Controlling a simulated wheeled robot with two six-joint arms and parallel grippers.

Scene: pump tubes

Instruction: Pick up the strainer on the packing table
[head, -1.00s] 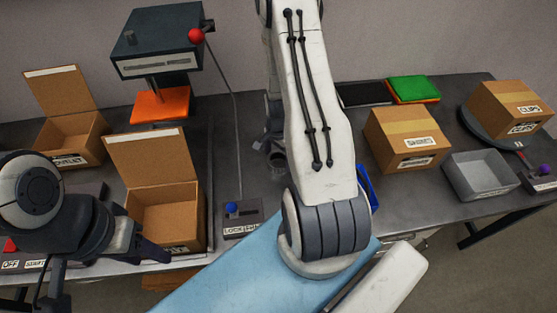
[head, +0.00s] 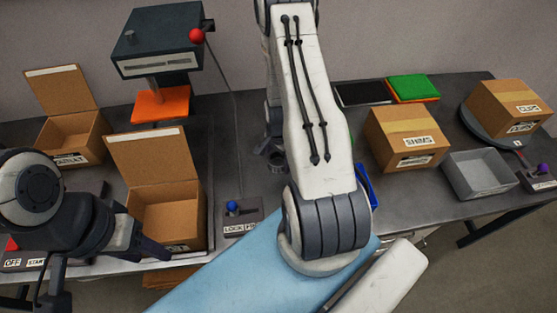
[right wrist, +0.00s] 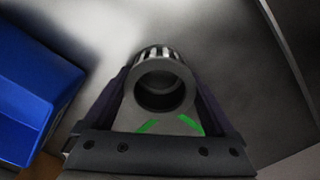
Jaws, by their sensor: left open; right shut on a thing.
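The strainer (right wrist: 162,85) is a grey metal cylinder with a round open end and slots around its far side, seen in the right wrist view. My right gripper (right wrist: 163,72) is shut on it, one dark finger on each side. In the head view my right arm covers most of that spot; a small dark round part (head: 277,158) shows left of the arm, and I cannot tell if it is the strainer. My left gripper (head: 150,245) is open and empty, in front of the nearer open carton. The packing table (head: 235,185) is dark grey.
A blue bin (right wrist: 30,90) stands close left of the right gripper. Two open cartons (head: 168,215) (head: 68,138), a press with an orange plate (head: 160,105) and a lever box (head: 240,218) stand left. A SHIMS carton (head: 408,140) and a grey tray (head: 478,175) stand right.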

